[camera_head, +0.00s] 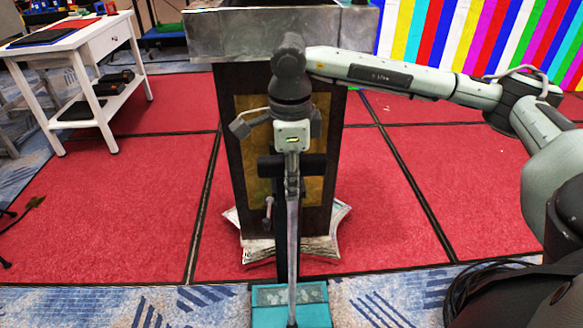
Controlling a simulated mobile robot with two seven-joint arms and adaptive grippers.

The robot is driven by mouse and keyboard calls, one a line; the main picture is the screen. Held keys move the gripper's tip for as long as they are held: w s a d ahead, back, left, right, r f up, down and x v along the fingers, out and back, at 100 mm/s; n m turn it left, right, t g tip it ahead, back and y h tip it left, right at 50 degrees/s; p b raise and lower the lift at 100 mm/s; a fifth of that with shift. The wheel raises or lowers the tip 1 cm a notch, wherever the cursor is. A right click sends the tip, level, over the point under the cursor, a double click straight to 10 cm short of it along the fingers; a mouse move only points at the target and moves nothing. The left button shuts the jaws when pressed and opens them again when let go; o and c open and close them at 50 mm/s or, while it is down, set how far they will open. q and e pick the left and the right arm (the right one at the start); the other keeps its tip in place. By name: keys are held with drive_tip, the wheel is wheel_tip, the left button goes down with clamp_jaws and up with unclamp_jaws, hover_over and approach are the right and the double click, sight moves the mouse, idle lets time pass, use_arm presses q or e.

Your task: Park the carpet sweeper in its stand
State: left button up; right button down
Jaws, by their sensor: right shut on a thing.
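The carpet sweeper shows as a thin grey upright pole (293,225) in the middle of the head view. A teal block (262,300) with a grey top panel is at the pole's foot, near the bottom edge. I cannot tell whether it is the sweeper's head or the stand's base. A dark post (280,235) with a small hook-like part stands close behind the pole and may belong to the stand. My right gripper (291,163) points down at the pole's top and is shut on the sweeper; its fingertips are partly hidden. My left gripper is out of view.
A dark pedestal with a tan panel (250,175), a grey top and a star-shaped base stands just behind. A white table (85,45) is at the upper left. A striped video wall (480,35) is at the upper right. Red carpet (120,210) is open on both sides.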

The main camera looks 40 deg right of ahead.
drive_tip(key=shift+f, duration=0.45)
drive_tip(key=c, duration=1.3)
unclamp_jaws()
drive_tip(key=shift+f, duration=0.15)
wheel_tip(320, 180, up, 12)
drive_tip(key=shift+s+a+r, duration=0.1)
drive_tip(key=shift+s+a, duration=0.05)
